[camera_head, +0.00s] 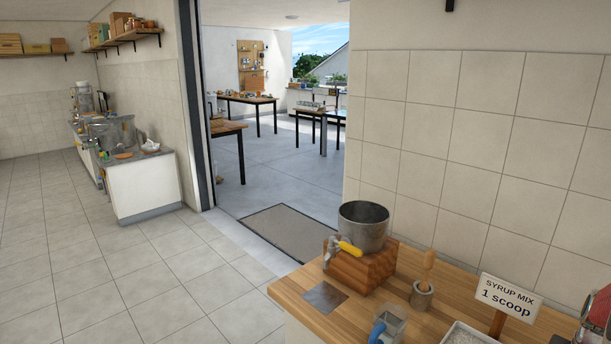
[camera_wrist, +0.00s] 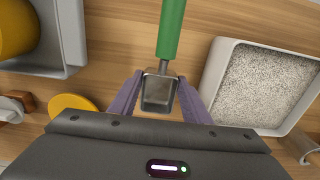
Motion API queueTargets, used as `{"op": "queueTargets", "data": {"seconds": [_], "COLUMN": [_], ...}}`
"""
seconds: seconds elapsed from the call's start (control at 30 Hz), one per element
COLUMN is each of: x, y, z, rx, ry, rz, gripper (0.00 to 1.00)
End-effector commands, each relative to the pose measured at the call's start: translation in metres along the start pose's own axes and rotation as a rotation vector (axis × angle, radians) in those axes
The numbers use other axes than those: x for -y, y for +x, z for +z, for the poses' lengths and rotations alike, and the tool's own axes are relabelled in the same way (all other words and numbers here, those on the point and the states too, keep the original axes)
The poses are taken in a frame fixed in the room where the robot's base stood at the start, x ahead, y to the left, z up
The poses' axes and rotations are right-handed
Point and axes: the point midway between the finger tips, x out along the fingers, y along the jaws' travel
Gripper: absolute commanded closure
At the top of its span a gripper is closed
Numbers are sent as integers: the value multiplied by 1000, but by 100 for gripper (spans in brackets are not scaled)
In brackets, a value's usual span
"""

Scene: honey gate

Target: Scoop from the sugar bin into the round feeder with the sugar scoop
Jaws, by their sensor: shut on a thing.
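In the wrist view, my gripper (camera_wrist: 159,96) has its two purple fingers on either side of a small grey metal scoop (camera_wrist: 158,92) with a green handle (camera_wrist: 172,30). It is shut on this scoop, which I take for the sugar scoop. The pan looks empty. A white square bin (camera_wrist: 214,75) of pale grains, which looks like the sugar bin, is to the right, apart from the scoop. Part of a bin of grains (camera_head: 462,332) shows at the bottom of the head view. I cannot surely pick out the round feeder. My gripper is outside the head view.
A metal pot (camera_head: 362,228) with a yellow-handled tap stands on a wooden block (camera_head: 362,270). Near it are a sign (camera_head: 509,297) reading "SYRUP MIX 1 scoop" and a blue-handled item (camera_head: 378,331). The wrist view shows a grey tray (camera_wrist: 73,40) and a yellow disc (camera_wrist: 74,103) at left.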

Motion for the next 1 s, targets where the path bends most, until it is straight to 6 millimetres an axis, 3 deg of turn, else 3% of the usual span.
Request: {"op": "queueTargets", "data": {"seconds": [1.0], "x": [0], "y": [-44], "z": [0], "rx": [-1], "ry": [0], "rz": [0], "gripper": [97]}}
